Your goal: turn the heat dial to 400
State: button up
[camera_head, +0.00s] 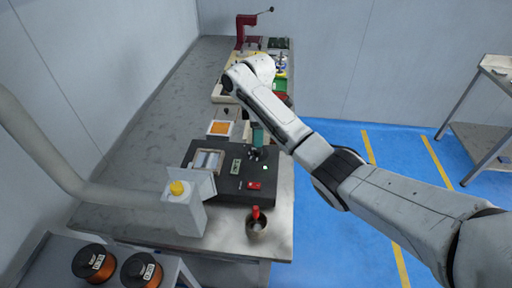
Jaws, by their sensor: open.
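A low black unit (226,190) lies on the metal bench, with a light-framed window (207,161), a small greenish plate (236,166), a pale green spot (266,168) and a red part (254,186) on top. My white arm reaches in from the lower right. My gripper (257,154) shows as a small dark shape with a teal part above it, over the upper right of the black unit. It looks open, with nothing visible in it. I cannot make out the heat dial or its numbers; my gripper may hide it.
An orange-filled tray (219,128) and a red press (244,32) are farther back. Copper-coloured spools (95,262) stand lower left. Blue floor is right.

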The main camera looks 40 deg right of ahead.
aim_at(258, 149)
jog(key=shift+s+f, duration=0.15)
jog(key=shift+f, duration=2.8)
jog(key=c, duration=1)
